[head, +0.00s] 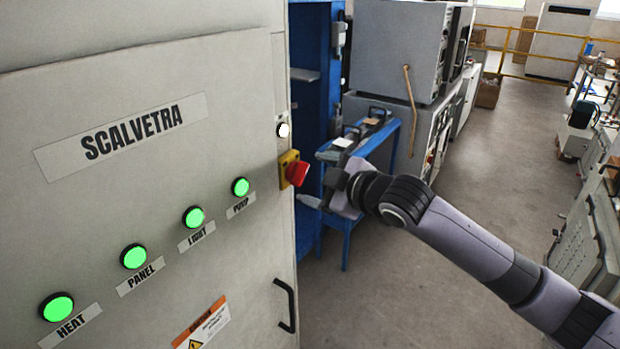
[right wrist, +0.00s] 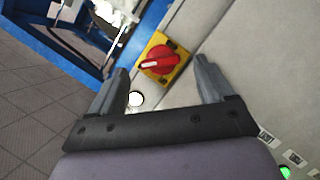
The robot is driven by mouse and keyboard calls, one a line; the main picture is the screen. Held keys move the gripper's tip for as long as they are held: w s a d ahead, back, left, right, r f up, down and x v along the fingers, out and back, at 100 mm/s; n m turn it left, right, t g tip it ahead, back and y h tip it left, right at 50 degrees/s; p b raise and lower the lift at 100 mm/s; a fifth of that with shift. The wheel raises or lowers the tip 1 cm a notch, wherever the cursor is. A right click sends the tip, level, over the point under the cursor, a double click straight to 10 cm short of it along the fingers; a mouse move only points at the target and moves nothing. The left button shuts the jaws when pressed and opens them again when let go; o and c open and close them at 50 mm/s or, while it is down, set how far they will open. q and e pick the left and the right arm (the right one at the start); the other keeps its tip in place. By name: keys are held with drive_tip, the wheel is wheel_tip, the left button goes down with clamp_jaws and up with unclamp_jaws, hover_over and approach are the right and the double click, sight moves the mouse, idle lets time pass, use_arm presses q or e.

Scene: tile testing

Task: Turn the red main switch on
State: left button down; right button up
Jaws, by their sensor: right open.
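The red main switch (head: 296,172) is a red rotary knob on a yellow plate (head: 286,160), at the right edge of the grey cabinet front. In the right wrist view the red knob (right wrist: 160,60) shows ahead, between the fingers, with a whitish mark at its left end. My right gripper (head: 318,190) is open and empty, just to the right of the knob and apart from it. Its two fingers also show in the right wrist view (right wrist: 160,82), spread to either side of the switch. My left gripper is not in view.
The cabinet (head: 110,220) carries several lit green buttons and a black handle (head: 287,305). A white lamp (head: 283,130) sits above the switch. A blue table (head: 375,140) and grey machine (head: 398,45) stand behind my gripper. Open floor (head: 450,210) lies to the right.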

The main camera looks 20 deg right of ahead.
drive_tip(key=v, duration=0.3)
drive_tip(key=shift+s+d+r, duration=0.15)
drive_tip(key=shift+s, duration=0.2)
drive_tip(key=s+a+f+m, duration=0.2)
drive_tip(key=s+f+m, duration=0.15)
drive_tip(key=f, duration=0.85)
drive_tip(key=s+d+f+m+g+h, duration=0.1)
drive_tip(key=s+f+m+g+h, duration=0.2)
drive_tip(key=s+f, duration=1.8)
drive_tip(key=s+m, duration=0.1)
drive_tip(key=m, duration=0.3)
drive_tip(key=shift+s+d+f+m, duration=0.3)
drive_tip(key=shift+d+f+m, duration=0.05)
